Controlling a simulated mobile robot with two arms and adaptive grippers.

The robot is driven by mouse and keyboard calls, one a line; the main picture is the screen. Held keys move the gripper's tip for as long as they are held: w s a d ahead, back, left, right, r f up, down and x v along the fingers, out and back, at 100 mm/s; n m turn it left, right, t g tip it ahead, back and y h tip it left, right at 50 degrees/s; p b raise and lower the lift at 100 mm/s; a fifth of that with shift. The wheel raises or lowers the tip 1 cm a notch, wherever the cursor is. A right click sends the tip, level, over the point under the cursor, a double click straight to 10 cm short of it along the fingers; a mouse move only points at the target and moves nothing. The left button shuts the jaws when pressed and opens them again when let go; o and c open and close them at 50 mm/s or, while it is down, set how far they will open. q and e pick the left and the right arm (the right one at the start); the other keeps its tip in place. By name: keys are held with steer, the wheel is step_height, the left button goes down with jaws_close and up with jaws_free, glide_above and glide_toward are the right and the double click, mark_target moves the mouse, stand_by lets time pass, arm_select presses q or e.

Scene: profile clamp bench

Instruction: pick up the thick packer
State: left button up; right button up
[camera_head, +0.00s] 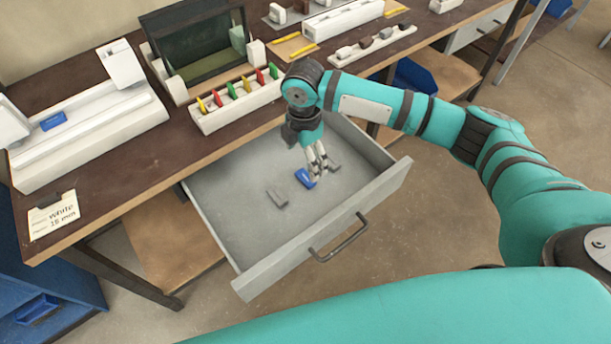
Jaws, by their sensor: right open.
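An open grey drawer (232,254) holds several small blocks that look like packers. A blue block (304,178) lies near the middle. A grey block (277,197) lies to its left and nearer the front. Another grey piece (333,165) shows just right of the fingers, partly hidden. I cannot tell from their look which is the thick packer. My right gripper (317,173) points down into the drawer, open, with its fingers right beside the blue block. I cannot tell whether they touch it. My left gripper is out of view.
The bench (110,187) carries a long white clamp fixture (95,125) with a blue block (53,120) in it, and a white rack (240,108) of coloured pieces behind the drawer. A card (53,215) reads "white" and "15 mm". The drawer's left half is mostly free.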

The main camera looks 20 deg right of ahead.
mark_target(302, 179)
step_height(302, 179, down, 3)
steer(key=shift+w+f, duration=0.1)
steer(key=shift+w, duration=0.05)
steer(key=shift+f, duration=0.75)
steer(key=f, duration=0.3)
steer(key=shift+w+a+f+p, duration=0.15)
steer(key=shift+a+f+p, duration=0.05)
steer(key=shift+f+p, duration=0.15)
steer(key=shift+f, duration=0.35)
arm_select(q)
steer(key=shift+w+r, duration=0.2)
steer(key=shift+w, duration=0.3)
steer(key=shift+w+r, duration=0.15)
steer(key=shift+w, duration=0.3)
arm_select(e)
steer(key=c, duration=0.9)
